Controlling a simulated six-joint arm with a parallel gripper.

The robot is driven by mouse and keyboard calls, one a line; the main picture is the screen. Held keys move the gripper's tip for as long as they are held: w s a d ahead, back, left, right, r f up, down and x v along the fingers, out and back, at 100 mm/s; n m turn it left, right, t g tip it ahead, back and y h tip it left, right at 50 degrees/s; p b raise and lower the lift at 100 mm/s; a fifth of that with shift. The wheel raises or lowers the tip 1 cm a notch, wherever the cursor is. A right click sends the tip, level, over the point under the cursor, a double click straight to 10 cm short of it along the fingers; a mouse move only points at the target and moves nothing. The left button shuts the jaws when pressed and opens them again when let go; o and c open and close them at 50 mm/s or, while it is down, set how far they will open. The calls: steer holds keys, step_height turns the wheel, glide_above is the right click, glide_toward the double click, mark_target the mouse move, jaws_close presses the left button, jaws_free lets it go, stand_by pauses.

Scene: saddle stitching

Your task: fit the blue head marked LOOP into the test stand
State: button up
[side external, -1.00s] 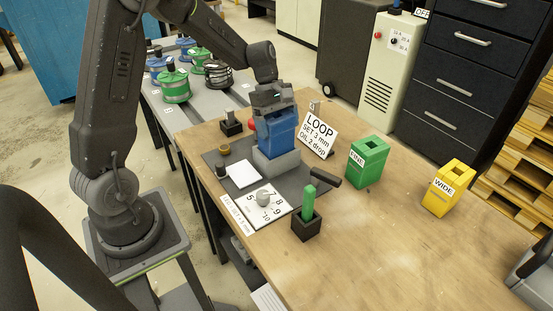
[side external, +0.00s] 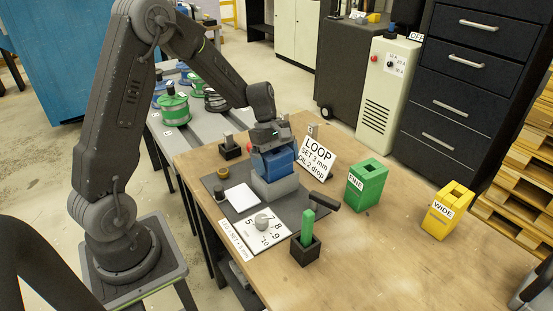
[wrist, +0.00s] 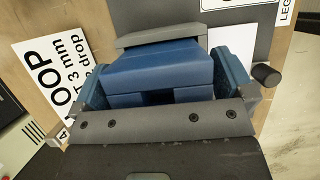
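The blue head (side external: 275,161) sits low in the grey test stand (side external: 277,187) on the dark mat, its lower part hidden by the stand. My gripper (side external: 271,140) is directly above, with its fingers on either side of the head. In the wrist view, the head (wrist: 160,75) fills the space between the blue finger pads of my gripper (wrist: 163,80), which appear to touch its sides. Part of the grey stand (wrist: 160,38) shows beyond the head. A white card reading LOOP, SET 3 mm, OIL 2 drop (side external: 316,156) stands behind the stand.
A numbered dial plate (side external: 258,232) and a green piece in a black holder (side external: 306,250) are in front. A white pad (side external: 241,197) lies left. Green FINE (side external: 367,185) and yellow WIDE (side external: 447,212) boxes stand right. The front right tabletop is clear.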

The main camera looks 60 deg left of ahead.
steer(key=v, duration=1.1)
steer(key=s+d+r+m+y, duration=0.1)
steer(key=s+d+r+m, duration=0.3)
steer(key=d+r, duration=0.1)
steer(key=s+d+r+m+t+y, duration=0.1)
steer(key=s+d+m+t, duration=0.1)
steer(key=s+d+m, duration=0.2)
steer(key=s+d+r+m+t+y, duration=0.1)
steer(key=s+d+m, duration=0.4)
steer(key=s+m, duration=0.5)
steer(key=s+t+y, duration=0.1)
steer(key=t, duration=0.1)
steer(key=shift+s+d+t, duration=0.15)
steer(key=shift+s+t, duration=0.15)
steer(key=shift+s, duration=0.05)
steer(key=shift+w+r, duration=0.1)
steer(key=shift+r, duration=0.05)
